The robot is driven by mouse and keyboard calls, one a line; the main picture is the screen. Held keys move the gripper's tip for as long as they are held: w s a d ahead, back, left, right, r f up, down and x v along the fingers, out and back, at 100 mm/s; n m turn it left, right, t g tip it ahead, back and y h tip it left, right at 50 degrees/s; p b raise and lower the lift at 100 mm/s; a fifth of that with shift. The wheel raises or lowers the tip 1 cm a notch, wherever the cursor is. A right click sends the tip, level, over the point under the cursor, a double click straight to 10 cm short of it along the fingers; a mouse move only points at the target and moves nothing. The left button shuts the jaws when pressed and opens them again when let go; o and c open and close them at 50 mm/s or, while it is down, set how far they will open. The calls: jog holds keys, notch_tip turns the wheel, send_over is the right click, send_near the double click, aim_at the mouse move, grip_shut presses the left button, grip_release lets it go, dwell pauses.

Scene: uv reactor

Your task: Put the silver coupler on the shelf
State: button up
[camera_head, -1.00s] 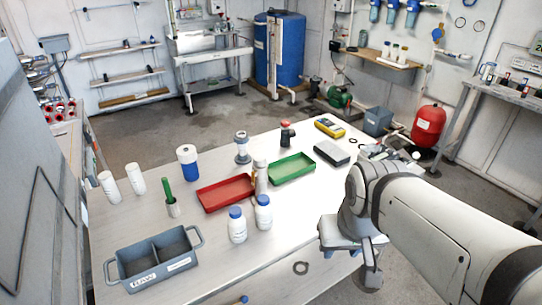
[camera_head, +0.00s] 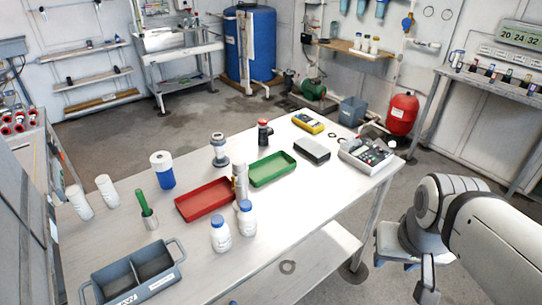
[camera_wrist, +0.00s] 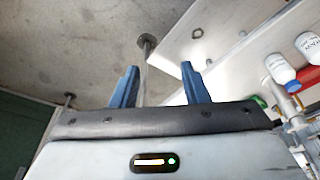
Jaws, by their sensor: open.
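A silver-grey upright cylinder (camera_head: 240,182) stands between the red and green trays, behind the white bottles. A grey flanged fitting (camera_head: 219,150) stands behind the red tray. I cannot tell for sure which of them is the silver coupler. Several wall shelves (camera_head: 94,74) hang at the back left, with a few small items on them. A wooden shelf (camera_head: 350,50) with bottles is on the back wall. My gripper (camera_wrist: 160,85) is open and empty, its blue fingers apart and pointing down. In the head view it is off the table's right side, over the floor.
The table holds a red tray (camera_head: 206,200), a green tray (camera_head: 272,169), white bottles (camera_head: 220,234), a grey caddy (camera_head: 133,276), a blue-banded jar (camera_head: 162,170) and a meter (camera_head: 366,153). A red tank (camera_head: 402,114) stands behind. The table's front right is clear.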

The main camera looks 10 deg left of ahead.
aim_at(243, 173)
jog(key=o, duration=0.5)
jog(key=w+a+f+t+b, duration=0.2)
jog(key=w+b, duration=0.1)
jog(key=w, duration=0.2)
jog(key=w+a+f+n+t+b, duration=0.1)
jog(key=w+a+f+t+b, duration=0.1)
jog(key=w, duration=0.4)
jog(key=shift+a+f+b, duration=0.2)
jog(key=shift+f+b, duration=0.05)
jog(key=shift+b, duration=0.25)
jog(key=w+a+f+n+t+y+b, duration=0.35)
jog(key=w+a+t+y+b, duration=0.35)
jog(key=w+a, duration=0.55)
jog(key=shift+w+a+f+n+g+y+b, duration=0.1)
jog(key=shift+w+a+n+g+y+b, duration=0.5)
jog(key=shift+a, duration=2.7)
jog(key=shift+w+a+r+n+g+y+b, duration=0.15)
jog(key=shift+w+a+n+y+b, duration=0.9)
jog(key=shift+a, duration=2.3)
jog(key=shift+w+a+f+n+g+y+b, duration=0.3)
jog(key=shift+a+n+y+b, duration=1.05)
jog(key=shift+a, duration=1.95)
